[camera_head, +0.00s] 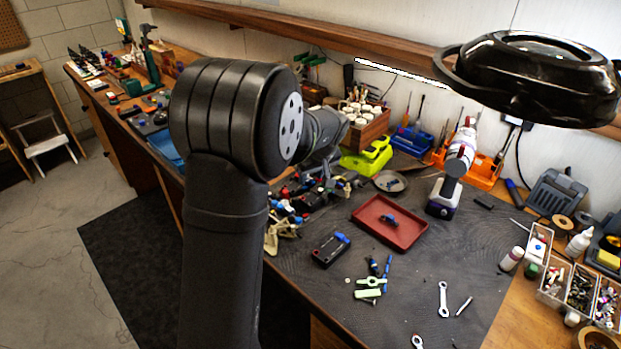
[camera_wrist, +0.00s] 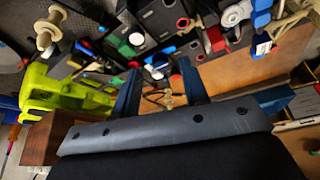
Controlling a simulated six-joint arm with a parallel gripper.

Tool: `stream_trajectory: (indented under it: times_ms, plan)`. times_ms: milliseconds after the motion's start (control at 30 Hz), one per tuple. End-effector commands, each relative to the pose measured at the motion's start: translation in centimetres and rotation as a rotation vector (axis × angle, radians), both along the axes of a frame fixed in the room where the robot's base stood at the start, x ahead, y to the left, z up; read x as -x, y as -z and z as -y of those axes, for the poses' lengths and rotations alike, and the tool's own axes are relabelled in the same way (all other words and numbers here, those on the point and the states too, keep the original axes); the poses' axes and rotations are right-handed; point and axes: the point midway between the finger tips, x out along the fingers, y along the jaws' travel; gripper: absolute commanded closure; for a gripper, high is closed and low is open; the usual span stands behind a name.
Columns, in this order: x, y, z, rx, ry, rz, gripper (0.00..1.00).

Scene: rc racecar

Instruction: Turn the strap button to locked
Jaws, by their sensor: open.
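A cluster of dark racecar parts (camera_head: 318,190) lies on the bench mat, partly behind my arm in the head view. In the wrist view, black parts (camera_wrist: 158,17) carry small red, blue, green and white pieces. A red round piece (camera_wrist: 182,23) sits on one black part. I cannot tell which piece is the strap button or how it is turned. My gripper (camera_wrist: 159,70) shows two dark blue fingers, spread apart with nothing clearly held between them. They point toward the parts; whether they touch any is unclear. The fingers are not clear in the head view.
A lime-green tool (camera_head: 367,158) stands behind the parts, close to my gripper. A red tray (camera_head: 405,233), a black box with a blue piece (camera_head: 331,249) and a wrench (camera_head: 443,299) lie on the mat. A black lamp (camera_head: 540,80) hangs at upper right. The front mat has free room.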

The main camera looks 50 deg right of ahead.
Motion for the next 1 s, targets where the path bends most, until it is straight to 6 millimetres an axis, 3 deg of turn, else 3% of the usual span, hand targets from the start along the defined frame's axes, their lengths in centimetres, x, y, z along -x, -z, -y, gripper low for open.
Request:
stream_trajectory:
  times_ms: [200, 500, 700, 1000]
  plan:
    - [-0.7, 1.7, 0.2, 0.001, -0.001, 0.000, 0.59]
    - [-0.7, 1.9, 0.3, 0.001, -0.001, 0.000, 0.59]
    - [-0.7, 1.9, 0.3, 0.001, -0.001, 0.000, 0.98]
    - [-0.7, 1.8, 0.2, 0.001, 0.018, 0.000, 1.00]
